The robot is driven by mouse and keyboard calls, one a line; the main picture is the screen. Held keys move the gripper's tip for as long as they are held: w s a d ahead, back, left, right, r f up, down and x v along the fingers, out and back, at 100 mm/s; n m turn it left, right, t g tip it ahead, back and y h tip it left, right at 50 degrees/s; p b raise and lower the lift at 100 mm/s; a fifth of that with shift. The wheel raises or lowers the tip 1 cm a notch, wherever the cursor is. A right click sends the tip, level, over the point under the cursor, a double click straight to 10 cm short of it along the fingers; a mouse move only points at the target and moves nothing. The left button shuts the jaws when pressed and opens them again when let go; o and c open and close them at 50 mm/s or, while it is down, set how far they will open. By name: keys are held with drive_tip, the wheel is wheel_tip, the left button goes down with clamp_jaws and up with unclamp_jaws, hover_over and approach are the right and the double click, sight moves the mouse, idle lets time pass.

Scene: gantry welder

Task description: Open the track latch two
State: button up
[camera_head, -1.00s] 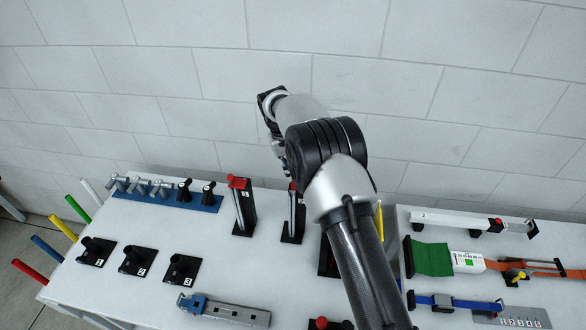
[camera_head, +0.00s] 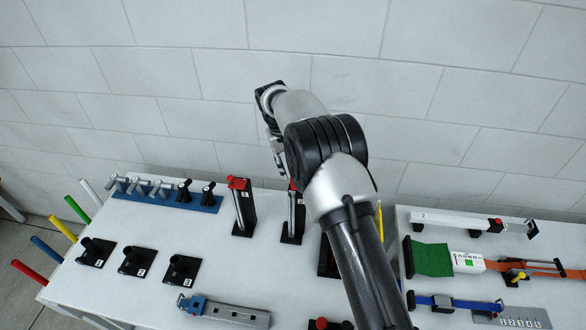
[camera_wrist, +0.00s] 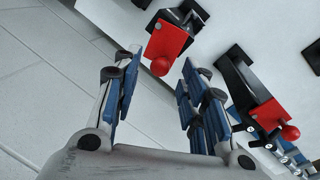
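Two upright latches with red tops show in the head view. The left one (camera_head: 240,200) stands clear; the other (camera_head: 292,220) is partly hidden by my arm. Their number labels are too small to read surely, so I cannot tell which is latch two. My gripper (camera_wrist: 156,78) is open in the wrist view, with blue-padded fingers apart. A red latch handle with a round red knob (camera_wrist: 161,66) shows ahead, in line with the gap between the fingers. No contact is visible. A second red-topped latch (camera_wrist: 257,90) lies right of the right finger.
A blue rail of levers and knobs (camera_head: 207,205) is at the back left. Several black knob bases (camera_head: 137,261) and a grey slide (camera_head: 235,316) are in front. A second table with straps (camera_head: 433,259) is at right. The tiled wall (camera_head: 100,70) rises behind.

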wheel_tip(320, 180, up, 10)
drive_tip(key=a, duration=0.2)
drive_tip(key=shift+s, duration=0.3)
